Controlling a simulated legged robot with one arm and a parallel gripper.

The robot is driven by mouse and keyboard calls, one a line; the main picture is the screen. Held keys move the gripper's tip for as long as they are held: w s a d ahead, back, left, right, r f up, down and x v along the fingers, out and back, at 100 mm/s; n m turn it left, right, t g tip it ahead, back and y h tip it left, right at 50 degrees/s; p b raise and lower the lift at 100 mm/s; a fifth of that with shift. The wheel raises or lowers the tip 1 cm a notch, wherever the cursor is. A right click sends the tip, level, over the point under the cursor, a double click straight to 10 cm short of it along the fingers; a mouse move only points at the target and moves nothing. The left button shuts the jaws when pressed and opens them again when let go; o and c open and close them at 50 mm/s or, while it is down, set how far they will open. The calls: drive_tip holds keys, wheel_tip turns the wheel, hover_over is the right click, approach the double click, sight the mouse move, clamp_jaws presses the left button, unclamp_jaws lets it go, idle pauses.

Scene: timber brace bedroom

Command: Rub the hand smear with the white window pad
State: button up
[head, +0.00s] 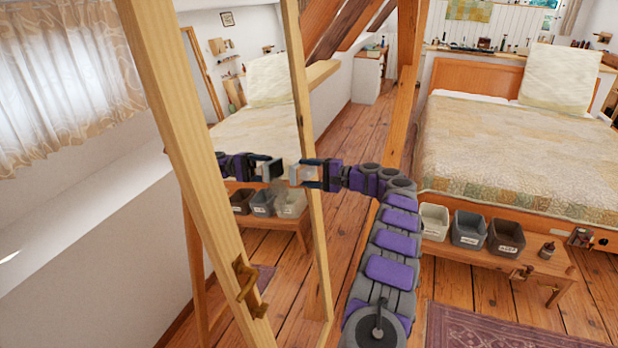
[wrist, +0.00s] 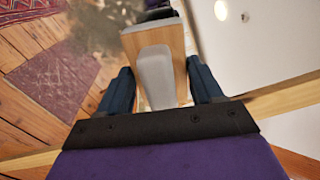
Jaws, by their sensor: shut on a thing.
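My gripper (head: 304,174) is shut on the white window pad (wrist: 155,75), a pale block with a wooden part, held between its fingers. The pad (head: 296,173) is in front of the tall wood-framed mirror (head: 255,120). The reflected gripper and pad show just to its left, with a small gap between pad and reflection. The hand smear (wrist: 60,82) is a hazy greyish patch on the glass, left of the pad in the wrist view. In the head view it is faint, just below the reflected pad.
A rug (head: 490,325) lies in front. The mirror frame's near post (head: 190,150) stands left.

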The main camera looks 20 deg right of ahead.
drive_tip(key=shift+s+a+f+b, duration=0.15)
drive_tip(key=shift+s+b, duration=0.05)
drive_tip(key=shift+b, duration=0.3)
drive_tip(key=s+a+b, duration=0.8)
drive_tip(key=s, duration=0.3)
drive_tip(key=shift+s, duration=0.3)
idle(0.8)
drive_tip(key=v, duration=0.6)
idle(0.4)
drive_tip(key=shift+d, duration=0.1)
drive_tip(key=p+v, duration=0.1)
drive_tip(key=v, duration=0.2)
idle(0.5)
